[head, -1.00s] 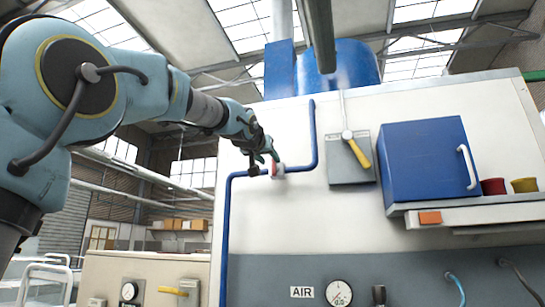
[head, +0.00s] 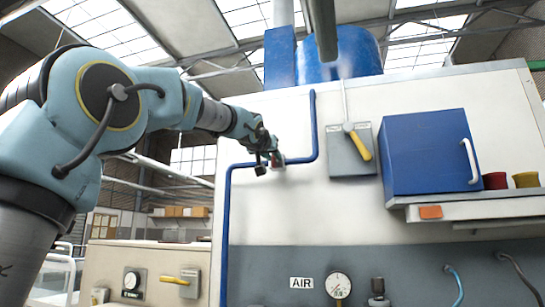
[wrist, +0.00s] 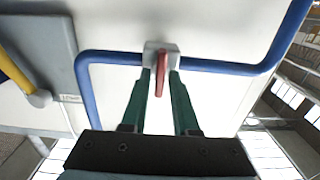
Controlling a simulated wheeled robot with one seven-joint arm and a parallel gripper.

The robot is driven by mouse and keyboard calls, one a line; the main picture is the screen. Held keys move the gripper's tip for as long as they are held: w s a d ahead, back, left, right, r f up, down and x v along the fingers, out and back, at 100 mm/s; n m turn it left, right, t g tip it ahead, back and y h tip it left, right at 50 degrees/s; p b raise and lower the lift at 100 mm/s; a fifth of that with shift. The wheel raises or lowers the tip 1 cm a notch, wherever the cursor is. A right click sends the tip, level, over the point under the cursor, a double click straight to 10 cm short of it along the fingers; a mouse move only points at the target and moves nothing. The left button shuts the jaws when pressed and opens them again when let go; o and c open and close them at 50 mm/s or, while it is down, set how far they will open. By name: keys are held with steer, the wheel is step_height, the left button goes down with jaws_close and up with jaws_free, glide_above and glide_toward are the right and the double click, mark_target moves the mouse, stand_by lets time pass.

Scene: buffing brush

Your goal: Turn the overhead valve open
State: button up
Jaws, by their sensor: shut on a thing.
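The overhead valve is a pale body (wrist: 161,48) with a red handle (wrist: 161,76), set in a blue pipe (wrist: 218,66) on the white wall of a cabinet. In the wrist view the handle appears across the line of the pipe. My gripper (wrist: 160,72) has its two green fingers on either side of the handle and is shut on it. In the head view my gripper (head: 272,157) is at the valve, and the red handle (head: 280,159) is partly hidden by it.
Right of the valve is a grey switch box (head: 348,160) with a yellow lever (head: 361,146). Beyond it are a blue cabinet (head: 428,152) and a shelf (head: 480,213) with a red cup (head: 494,180) and a yellow cup (head: 525,179). An AIR gauge (head: 338,284) is below.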

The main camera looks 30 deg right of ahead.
jaws_close()
steer(key=shift+n+b, duration=0.3)
steer(key=n+b, duration=0.2)
steer(key=n, duration=0.1)
steer(key=shift+f, duration=0.1)
steer(key=shift+w+a+f+n+b, duration=0.15)
steer(key=shift+n+b, duration=0.55)
steer(key=shift+n, duration=2.9)
steer(key=shift+w+a+n+b, duration=0.1)
steer(key=shift+n+b, duration=0.55)
steer(key=shift+n, duration=2.95)
